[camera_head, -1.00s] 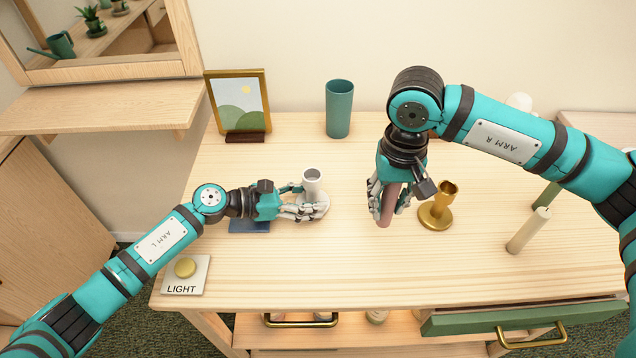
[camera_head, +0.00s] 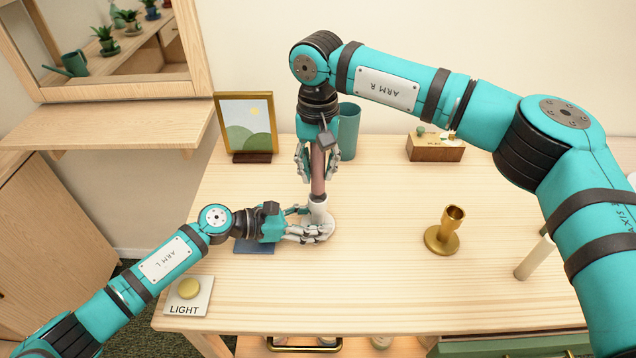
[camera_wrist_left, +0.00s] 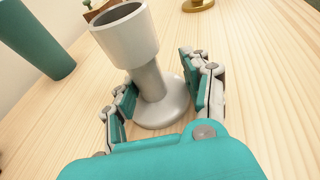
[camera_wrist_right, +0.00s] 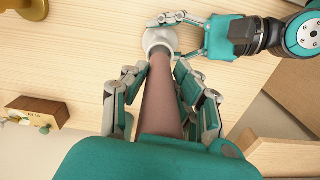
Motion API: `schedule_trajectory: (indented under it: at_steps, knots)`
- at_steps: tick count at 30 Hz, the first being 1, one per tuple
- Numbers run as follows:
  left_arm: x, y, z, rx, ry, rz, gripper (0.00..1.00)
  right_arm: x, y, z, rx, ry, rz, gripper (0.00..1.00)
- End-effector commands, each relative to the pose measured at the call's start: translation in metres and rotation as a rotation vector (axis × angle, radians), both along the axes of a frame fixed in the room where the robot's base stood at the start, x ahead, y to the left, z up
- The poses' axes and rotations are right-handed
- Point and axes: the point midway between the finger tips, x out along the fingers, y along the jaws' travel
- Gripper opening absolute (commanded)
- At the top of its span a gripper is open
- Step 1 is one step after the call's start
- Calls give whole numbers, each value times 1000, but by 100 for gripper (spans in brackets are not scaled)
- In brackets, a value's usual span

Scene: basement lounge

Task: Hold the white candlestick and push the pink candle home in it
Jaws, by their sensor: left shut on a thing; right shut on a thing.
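The white candlestick (camera_head: 318,211) stands upright on the table. My left gripper (camera_head: 316,232) is shut around its stem; the left wrist view shows the fingers on both sides of the candlestick (camera_wrist_left: 149,80). Its socket looks empty there. My right gripper (camera_head: 317,160) is shut on the pink candle (camera_head: 318,182), holding it nearly upright above the candlestick. In the right wrist view the candle (camera_wrist_right: 160,105) points at the candlestick's cup (camera_wrist_right: 158,38). The candle's lower end overlaps the cup in the head view, and whether they touch cannot be told.
A brass candlestick (camera_head: 443,236) and a cream candle (camera_head: 534,258) stand at the right. A teal cup (camera_head: 349,131) is close behind my right gripper. A framed picture (camera_head: 246,125), a wooden box (camera_head: 435,149) and a LIGHT button plate (camera_head: 189,296) are on the table. The front middle is clear.

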Motion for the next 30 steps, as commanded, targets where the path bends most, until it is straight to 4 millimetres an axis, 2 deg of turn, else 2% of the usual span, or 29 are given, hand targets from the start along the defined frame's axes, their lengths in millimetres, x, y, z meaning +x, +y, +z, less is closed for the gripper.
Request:
schedule_trajectory:
  at_steps: [9,20,21,25,30]
  knots:
    - [-2,0,-4,6,4,-2,30,0,0,-38,0,1,0,0]
    - [-2,0,-5,7,4,-3,30,0,0,-43,0,0,1,0]
    - [-2,0,-5,7,4,-3,30,0,0,-43,0,0,1,32]
    - [-2,0,-5,7,4,-3,30,0,0,-43,0,0,1,49]
    - [-2,0,-5,7,4,-4,30,0,0,-43,0,0,1,50]
